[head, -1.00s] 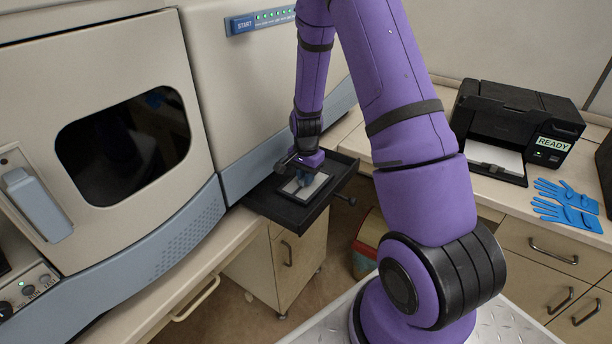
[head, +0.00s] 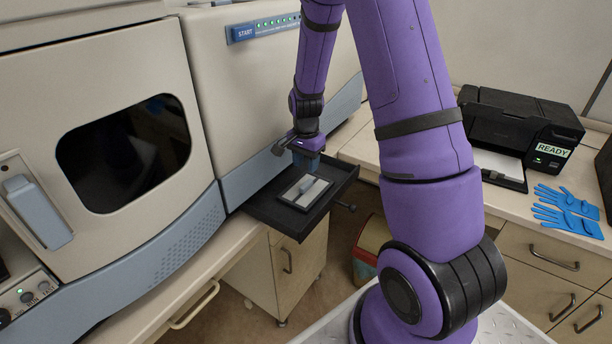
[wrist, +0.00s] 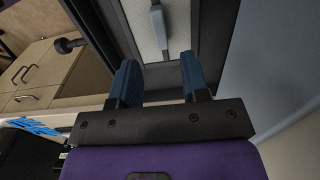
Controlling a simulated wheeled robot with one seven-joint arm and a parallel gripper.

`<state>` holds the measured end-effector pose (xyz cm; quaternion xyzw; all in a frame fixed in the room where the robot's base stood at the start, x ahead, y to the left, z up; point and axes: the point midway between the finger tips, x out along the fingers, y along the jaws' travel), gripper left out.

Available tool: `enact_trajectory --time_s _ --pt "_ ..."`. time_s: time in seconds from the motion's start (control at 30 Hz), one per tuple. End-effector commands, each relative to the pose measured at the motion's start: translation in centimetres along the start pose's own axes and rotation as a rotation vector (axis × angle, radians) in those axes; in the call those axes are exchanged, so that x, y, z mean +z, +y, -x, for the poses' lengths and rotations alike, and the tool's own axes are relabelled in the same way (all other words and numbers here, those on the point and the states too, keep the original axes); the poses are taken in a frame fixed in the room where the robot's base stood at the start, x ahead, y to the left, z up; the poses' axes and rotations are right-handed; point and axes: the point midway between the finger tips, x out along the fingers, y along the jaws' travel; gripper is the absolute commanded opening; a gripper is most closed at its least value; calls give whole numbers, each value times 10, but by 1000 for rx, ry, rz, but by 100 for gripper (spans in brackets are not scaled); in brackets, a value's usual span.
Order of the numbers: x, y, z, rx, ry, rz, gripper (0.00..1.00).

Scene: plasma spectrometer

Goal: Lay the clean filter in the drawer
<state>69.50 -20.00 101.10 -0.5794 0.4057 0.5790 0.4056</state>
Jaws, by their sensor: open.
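The drawer (head: 262,208) is a black tray pulled out from the front of the beige spectrometer. The filter (head: 318,190), a pale panel in a dark frame with a blue-grey handle (head: 306,183) on top, lies flat inside it. My gripper (head: 307,161) is above the far part of the drawer, apart from the filter. In the wrist view my gripper (wrist: 160,80) has its two blue fingers spread with nothing between them. The filter's pale face (wrist: 182,22) and its handle (wrist: 158,28) show just beyond the fingertips.
A blue START button (head: 243,33) is on the spectrometer above the drawer. A printer (head: 518,130) marked READY and blue gloves (head: 566,210) are on the right counter. A knob (head: 347,207) sticks out from the drawer's front.

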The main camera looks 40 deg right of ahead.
Motion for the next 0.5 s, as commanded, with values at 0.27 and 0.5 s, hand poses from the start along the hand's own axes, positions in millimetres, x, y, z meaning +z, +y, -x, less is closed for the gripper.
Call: enact_trajectory --time_s 0.27,0.5 --pt "0 0 39 -1 1 -1 42" --pt "8 1 65 -20 6 42 42"
